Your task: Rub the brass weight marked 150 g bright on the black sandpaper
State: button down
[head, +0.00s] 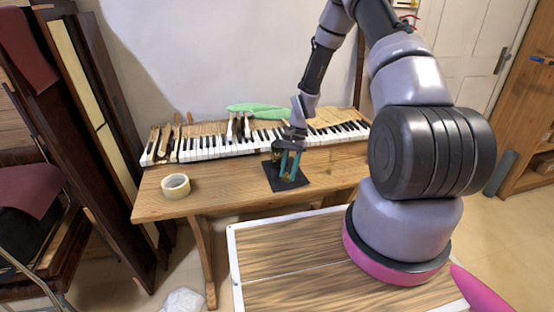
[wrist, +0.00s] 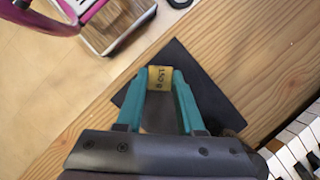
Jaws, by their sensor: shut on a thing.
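The black sandpaper (wrist: 207,88) lies flat on the wooden bench under the weight. In the head view the sandpaper (head: 272,178) lies near the bench's front edge, with my gripper (head: 288,175) over it. The weight is too small to make out clearly there. I cannot tell whether it touches the sandpaper.
A piano keyboard (head: 210,147) runs along the back of the wooden bench (head: 230,192), with a green cloth-like thing (head: 262,110) behind its keys. A roll of tape (head: 175,186) lies at the left. The bench between the tape and the sandpaper is clear.

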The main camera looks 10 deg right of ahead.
jog(key=shift+r, duration=2.7)
